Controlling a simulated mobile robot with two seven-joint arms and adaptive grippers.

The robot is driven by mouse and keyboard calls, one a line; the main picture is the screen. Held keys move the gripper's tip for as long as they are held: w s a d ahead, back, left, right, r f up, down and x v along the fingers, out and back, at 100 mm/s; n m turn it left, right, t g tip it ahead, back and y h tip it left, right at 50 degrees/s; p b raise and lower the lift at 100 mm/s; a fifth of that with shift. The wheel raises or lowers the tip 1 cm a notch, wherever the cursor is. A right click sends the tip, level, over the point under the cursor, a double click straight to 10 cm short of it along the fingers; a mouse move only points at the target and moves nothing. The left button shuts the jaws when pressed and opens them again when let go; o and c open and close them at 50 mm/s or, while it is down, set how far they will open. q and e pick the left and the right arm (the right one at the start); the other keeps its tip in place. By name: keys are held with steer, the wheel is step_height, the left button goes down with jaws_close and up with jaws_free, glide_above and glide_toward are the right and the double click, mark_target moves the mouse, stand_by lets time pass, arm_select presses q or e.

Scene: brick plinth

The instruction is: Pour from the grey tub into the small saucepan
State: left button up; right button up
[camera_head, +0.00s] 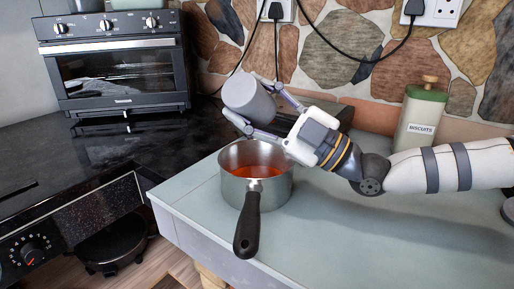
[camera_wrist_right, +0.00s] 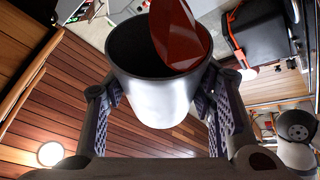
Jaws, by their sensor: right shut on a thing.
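The grey tub (camera_head: 246,97) is held tilted above the back left of the small saucepan (camera_head: 257,187). My right gripper (camera_head: 262,108) is shut on the tub, with a finger on either side. In the right wrist view, the tub (camera_wrist_right: 155,95) sits between my two fingers, and a dark red mass (camera_wrist_right: 180,35) shows at its mouth. I cannot tell whether it is flowing. The saucepan stands upright on the counter with orange-red contents (camera_head: 258,171) inside. Its black handle points toward the front. My left gripper is not in view.
The pale counter (camera_head: 350,230) has free room to the right of the saucepan. A biscuit tin (camera_head: 421,122) stands behind my right arm. A stone wall is behind.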

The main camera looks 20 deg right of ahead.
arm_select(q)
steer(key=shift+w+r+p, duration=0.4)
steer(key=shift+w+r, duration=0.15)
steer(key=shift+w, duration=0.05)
arm_select(e)
steer(key=shift+w+d+r+m+t+h, duration=0.2)
steer(key=shift+r+m+t, duration=0.25)
steer(key=shift+m, duration=0.3)
steer(key=shift+w+d+r+m+t+h, duration=0.15)
steer(key=shift+r+m+t+h, duration=0.1)
steer(key=shift+r+m, duration=0.4)
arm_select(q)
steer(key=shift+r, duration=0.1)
arm_select(e)
steer(key=shift+d+f+m+t+h, duration=0.15)
steer(key=shift+m+t+h, duration=0.15)
steer(key=shift+m, duration=0.3)
